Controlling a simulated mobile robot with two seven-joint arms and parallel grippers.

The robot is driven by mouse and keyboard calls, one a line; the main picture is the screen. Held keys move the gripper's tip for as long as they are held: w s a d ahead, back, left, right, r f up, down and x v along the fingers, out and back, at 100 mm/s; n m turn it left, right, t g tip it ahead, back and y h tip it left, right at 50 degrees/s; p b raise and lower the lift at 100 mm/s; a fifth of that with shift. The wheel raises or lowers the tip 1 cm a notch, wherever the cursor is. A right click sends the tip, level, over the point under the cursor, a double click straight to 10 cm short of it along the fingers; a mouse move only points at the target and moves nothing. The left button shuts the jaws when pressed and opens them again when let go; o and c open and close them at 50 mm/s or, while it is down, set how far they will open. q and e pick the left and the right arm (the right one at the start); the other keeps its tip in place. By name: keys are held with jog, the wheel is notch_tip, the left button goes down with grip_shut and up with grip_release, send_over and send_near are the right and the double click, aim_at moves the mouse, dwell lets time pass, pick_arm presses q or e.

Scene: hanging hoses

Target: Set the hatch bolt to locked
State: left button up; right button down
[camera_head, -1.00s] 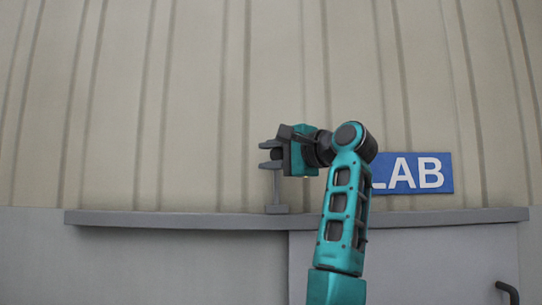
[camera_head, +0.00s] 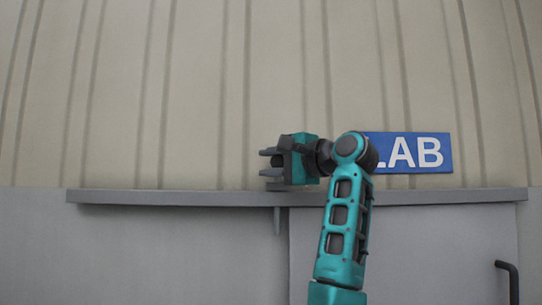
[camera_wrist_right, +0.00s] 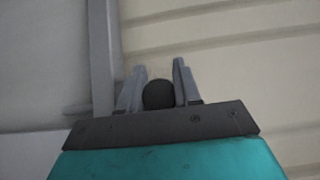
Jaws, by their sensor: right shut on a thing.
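The hatch bolt (camera_head: 277,222) is a thin grey upright rod. Its lower end shows below the grey ledge, close to the left edge of the grey hatch door (camera_head: 420,245). A small grey block sits at the ledge just under my fingers. My right gripper (camera_head: 269,161) is just above the ledge, its fingers pointing left. In the right wrist view a dark round knob (camera_wrist_right: 159,94) sits between the two grey fingers, and the gripper is shut on it. The rod between knob and ledge is mostly hidden. My left gripper is not in view.
The long grey ledge (camera_head: 150,198) runs across the wall above the door. A blue LAB sign (camera_head: 418,153) is on the ribbed beige wall, partly behind my right arm. A black door handle (camera_head: 511,280) is at lower right. The wall left of the gripper is clear.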

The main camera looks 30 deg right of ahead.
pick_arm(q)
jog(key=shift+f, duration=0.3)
pick_arm(e)
jog(key=shift+f, duration=0.6)
jog(key=shift+w, duration=0.1)
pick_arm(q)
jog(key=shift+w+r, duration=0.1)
pick_arm(e)
jog(key=c, duration=0.8)
grip_release()
